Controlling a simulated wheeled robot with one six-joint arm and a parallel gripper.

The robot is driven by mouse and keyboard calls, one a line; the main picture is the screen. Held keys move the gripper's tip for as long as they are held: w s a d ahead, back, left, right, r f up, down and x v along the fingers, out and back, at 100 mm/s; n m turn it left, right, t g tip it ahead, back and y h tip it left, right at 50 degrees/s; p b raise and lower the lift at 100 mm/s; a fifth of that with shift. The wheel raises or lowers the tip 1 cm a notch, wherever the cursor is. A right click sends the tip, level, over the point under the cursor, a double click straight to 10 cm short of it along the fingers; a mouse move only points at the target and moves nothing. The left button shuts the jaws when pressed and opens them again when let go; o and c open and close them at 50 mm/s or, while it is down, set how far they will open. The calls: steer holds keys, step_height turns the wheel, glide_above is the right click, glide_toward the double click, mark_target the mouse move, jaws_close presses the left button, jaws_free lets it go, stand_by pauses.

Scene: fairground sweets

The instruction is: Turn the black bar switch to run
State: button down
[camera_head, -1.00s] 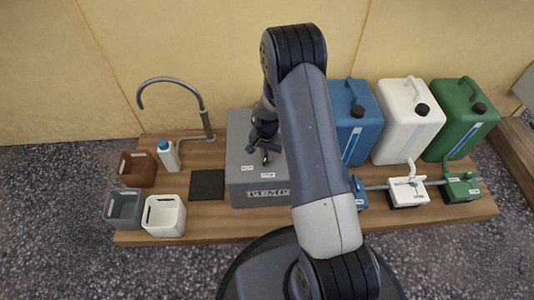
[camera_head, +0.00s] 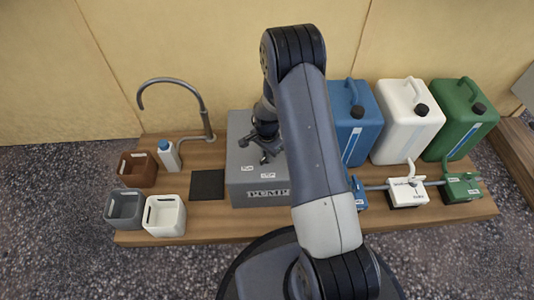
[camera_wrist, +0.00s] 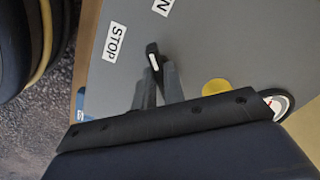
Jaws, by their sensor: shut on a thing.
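The grey pump box (camera_head: 240,190) stands mid-table, and its top fills much of the wrist view. The black bar switch (camera_wrist: 153,57), with a white mark at its end, is on that top. My gripper (camera_wrist: 158,78) is shut on the bar, a finger on each side. The marked end points between the STOP label (camera_wrist: 116,42) and the partly cut-off label ending in N (camera_wrist: 163,5). In the head view my gripper (camera_head: 262,152) is over the box top, and I cannot clearly separate the switch from the dark fingers.
A yellow round part (camera_wrist: 215,87) and a dial (camera_wrist: 279,103) sit beside the switch. Blue (camera_head: 352,115), white (camera_head: 405,120) and green (camera_head: 458,120) canisters stand right. A tap (camera_head: 205,120), small bottle (camera_head: 169,155) and several small bins (camera_head: 165,216) are left.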

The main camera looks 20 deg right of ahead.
steer(key=shift+m, duration=2.3)
steer(key=c, duration=1.5)
jaws_free()
step_height(320, 180, up, 11)
steer(key=p, duration=0.4)
steer(key=shift+f, duration=0.1)
step_height(320, 180, down, 11)
steer(key=b, duration=0.4)
steer(key=shift+f, duration=0.1)
steer(key=shift+r, duration=0.2)
